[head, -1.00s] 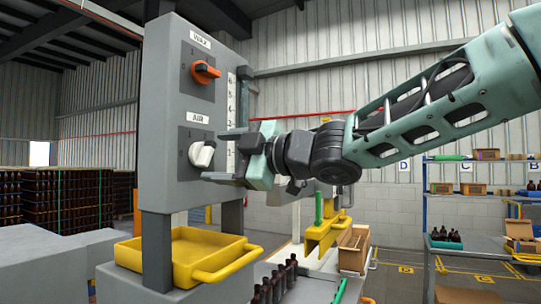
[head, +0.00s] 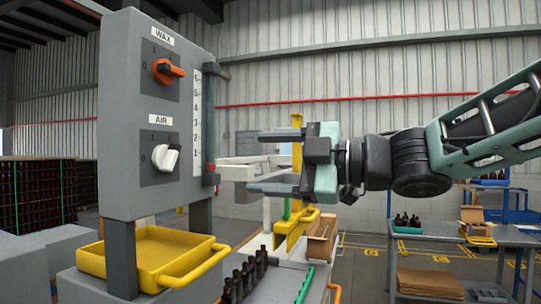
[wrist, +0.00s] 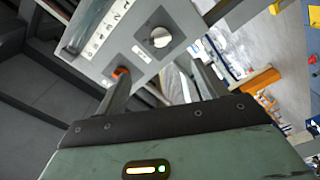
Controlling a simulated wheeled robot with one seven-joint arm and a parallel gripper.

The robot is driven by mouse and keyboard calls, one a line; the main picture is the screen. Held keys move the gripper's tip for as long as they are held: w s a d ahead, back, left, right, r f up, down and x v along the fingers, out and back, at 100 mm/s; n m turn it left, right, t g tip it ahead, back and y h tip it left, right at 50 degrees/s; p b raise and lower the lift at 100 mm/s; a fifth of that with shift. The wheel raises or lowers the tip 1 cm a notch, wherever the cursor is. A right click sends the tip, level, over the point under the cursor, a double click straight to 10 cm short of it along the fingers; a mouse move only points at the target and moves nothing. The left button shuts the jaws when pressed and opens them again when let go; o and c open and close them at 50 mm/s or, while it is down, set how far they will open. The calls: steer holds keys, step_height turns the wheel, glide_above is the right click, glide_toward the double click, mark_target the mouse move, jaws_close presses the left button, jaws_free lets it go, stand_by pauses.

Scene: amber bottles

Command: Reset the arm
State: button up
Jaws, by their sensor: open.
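My gripper (head: 268,160) is open and empty, its two grey fingers pointing left in the head view. It hangs in the air to the right of the grey control panel (head: 118,120), apart from it. The panel carries an orange WAX knob (head: 166,71) above a white AIR knob (head: 165,157). In the wrist view the panel appears tilted beyond the fingers, with the white knob (wrist: 160,37) between them and the orange knob (wrist: 119,72) near the left finger.
A yellow tray (head: 150,260) sits below the panel. A row of brown bottles (head: 245,275) stands right of it. A yellow bracket (head: 295,225) and a cardboard box (head: 320,240) are behind my gripper. A grey workbench (head: 470,232) stands at the right.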

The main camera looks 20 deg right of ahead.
stand_by(0.3)
step_height(320, 180, down, 26)
steer(key=a+r+m+g+h+b, duration=0.1)
steer(key=a+m+h+b, duration=0.1)
steer(key=m+h+b, duration=0.65)
steer(key=s+d+f+m+g+h+b, duration=0.1)
steer(key=s+f+m+g+h+b, duration=0.3)
steer(key=s+f+g, duration=0.6)
steer(key=s+f+m+h, duration=0.1)
steer(key=s+f+m, duration=0.1)
steer(key=s+f, duration=0.8)
steer(key=shift+s+d+f, duration=0.2)
steer(key=shift+d+f, duration=0.15)
steer(key=shift+f, duration=0.2)
